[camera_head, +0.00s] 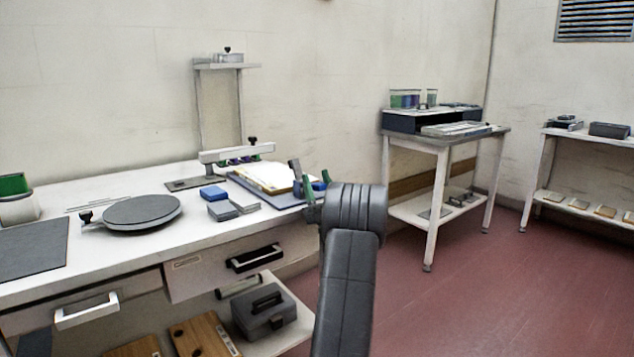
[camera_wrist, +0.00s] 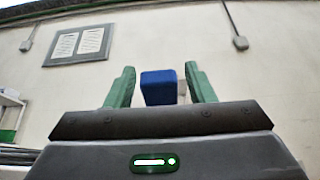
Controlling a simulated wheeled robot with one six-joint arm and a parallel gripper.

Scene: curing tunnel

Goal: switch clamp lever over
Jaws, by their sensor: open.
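My gripper (camera_head: 305,187) is at the right end of the long white bench, beside the blue board; my own arm partly hides it. In the wrist view its two green fingers (camera_wrist: 160,88) are open. A blue block-shaped piece (camera_wrist: 159,87) shows between them, with wall visible on both sides, so it does not look gripped. The lever's pivot and base are hidden.
On the bench are a white bar with a black knob (camera_head: 237,152), a blue board with papers (camera_head: 265,178), small blue and grey blocks (camera_head: 222,210) and a round grey plate (camera_head: 142,212). A side table (camera_head: 445,136) stands to the right. Red floor (camera_head: 480,280) is clear.

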